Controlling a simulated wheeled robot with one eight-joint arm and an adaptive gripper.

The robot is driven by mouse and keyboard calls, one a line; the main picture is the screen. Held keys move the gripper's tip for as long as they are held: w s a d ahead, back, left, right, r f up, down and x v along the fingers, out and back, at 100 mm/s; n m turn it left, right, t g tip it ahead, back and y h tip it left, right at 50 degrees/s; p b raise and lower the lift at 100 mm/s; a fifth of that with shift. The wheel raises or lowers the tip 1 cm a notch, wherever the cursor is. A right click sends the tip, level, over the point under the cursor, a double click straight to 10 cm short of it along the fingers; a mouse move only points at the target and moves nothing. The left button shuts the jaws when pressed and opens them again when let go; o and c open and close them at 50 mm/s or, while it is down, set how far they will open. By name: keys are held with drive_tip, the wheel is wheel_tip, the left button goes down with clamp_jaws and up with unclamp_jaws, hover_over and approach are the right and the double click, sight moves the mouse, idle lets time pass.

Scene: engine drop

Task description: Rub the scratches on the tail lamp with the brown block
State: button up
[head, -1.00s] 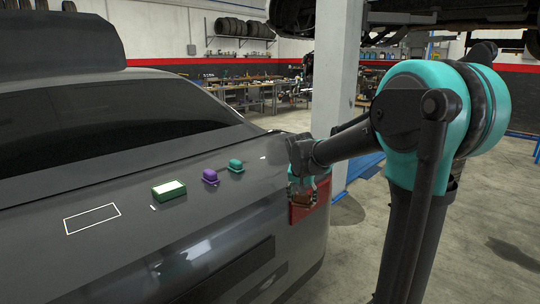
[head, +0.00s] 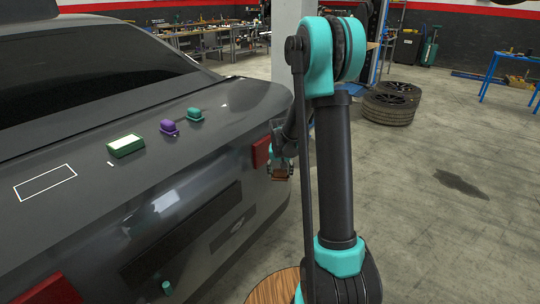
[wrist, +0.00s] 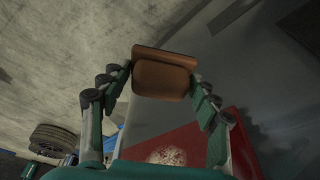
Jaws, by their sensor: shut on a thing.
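My gripper (wrist: 160,80) is shut on the brown block (wrist: 164,62), with a finger on each side of it. In the head view, the brown block (head: 281,179) hangs under my gripper (head: 282,170), just right of the red tail lamp (head: 261,152) at the car's rear corner. In the wrist view, the lamp (wrist: 205,137) lies beyond the fingers, with a pale scratched patch (wrist: 168,157) near the bottom edge. The block shows above this patch and does not cover it. Part of the lamp is hidden by my gripper.
On the grey trunk lid (head: 90,188) stand a green box (head: 126,146), a purple item (head: 169,128) and a teal item (head: 194,115), near a white outlined rectangle (head: 45,182). Another red lamp (head: 48,291) is at lower left.

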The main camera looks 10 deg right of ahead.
drive_tip(key=m, duration=0.1)
drive_tip(key=m+g, duration=0.2)
drive_tip(key=m, duration=0.1)
drive_tip(key=shift+w+f, duration=0.25)
drive_tip(key=shift+f, duration=0.1)
drive_tip(key=m, duration=0.1)
drive_tip(key=m+g+y, duration=0.2)
drive_tip(key=m, duration=0.1)
drive_tip(key=shift+w+d, duration=0.1)
drive_tip(key=shift+d, duration=0.15)
drive_tip(key=shift+m+y, duration=0.7)
drive_tip(key=shift+m, duration=0.5)
drive_tip(key=m+y, duration=0.3)
drive_tip(key=m, duration=0.1)
drive_tip(key=shift+w+d+r, duration=0.2)
drive_tip(key=shift+d+r, duration=0.1)
drive_tip(key=m+t+y, duration=0.2)
drive_tip(key=m, duration=0.1)
drive_tip(key=r+m+t+y, duration=0.1)
drive_tip(key=shift+w+d, duration=0.15)
drive_tip(key=shift+d, duration=0.15)
wheel_tip(320, 180, up, 4)
drive_tip(key=d+m+t+y, duration=0.1)
drive_tip(key=d+m+t, duration=0.2)
drive_tip(key=m+t, duration=0.35)
drive_tip(key=shift+t, duration=0.45)
drive_tip(key=shift+w+a, duration=1.1)
drive_tip(key=shift+w, duration=0.2)
drive_tip(key=shift+w+a, duration=1.05)
drive_tip(key=shift+w, duration=0.2)
